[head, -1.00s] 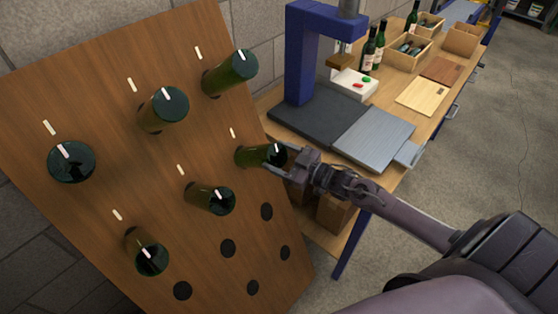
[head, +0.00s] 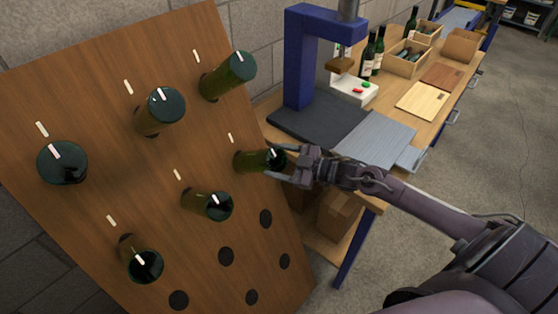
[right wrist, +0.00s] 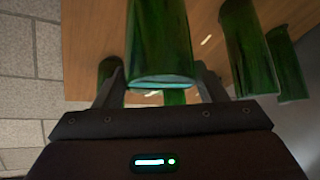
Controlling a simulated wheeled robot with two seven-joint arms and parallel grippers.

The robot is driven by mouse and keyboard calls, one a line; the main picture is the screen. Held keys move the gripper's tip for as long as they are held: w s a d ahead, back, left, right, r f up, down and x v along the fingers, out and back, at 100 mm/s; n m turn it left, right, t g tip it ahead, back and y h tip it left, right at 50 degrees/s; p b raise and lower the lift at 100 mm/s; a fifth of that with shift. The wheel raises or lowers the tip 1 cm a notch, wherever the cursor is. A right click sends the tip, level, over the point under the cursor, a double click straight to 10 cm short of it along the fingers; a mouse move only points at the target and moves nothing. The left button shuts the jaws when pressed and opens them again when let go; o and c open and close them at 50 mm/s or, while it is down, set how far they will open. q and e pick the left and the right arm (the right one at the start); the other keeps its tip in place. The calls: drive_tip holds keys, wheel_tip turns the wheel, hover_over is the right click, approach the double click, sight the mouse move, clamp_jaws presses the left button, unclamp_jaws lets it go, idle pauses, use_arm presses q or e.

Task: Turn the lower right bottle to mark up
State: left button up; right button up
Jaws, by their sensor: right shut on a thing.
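The lower right bottle (head: 247,160) is a green bottle stuck neck-first in the tilted wooden board (head: 95,110), at the right end of the lower row. My right gripper (head: 279,163) is shut on its base end. In the right wrist view the bottle (right wrist: 160,35) sits between the two fingers (right wrist: 162,86). A white mark on its base shows in the head view, slanting up to the left; the fingers partly cover the base. A pale board mark (head: 230,138) sits above this bottle. My left gripper is out of view.
Other bottles stick out close by: a lower middle one (head: 207,205), a lower left one (head: 143,264) and an upper row. Empty holes (head: 226,256) lie below. A workbench (head: 412,118) with a blue press (head: 300,60) stands behind my right arm.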

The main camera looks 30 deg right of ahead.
drive_tip(key=o, duration=1)
drive_tip(key=shift+s+d, duration=0.35)
drive_tip(key=shift+s, duration=0.05)
drive_tip(key=v, duration=0.6)
drive_tip(key=shift+s+d, duration=0.25)
drive_tip(key=shift+s, duration=0.05)
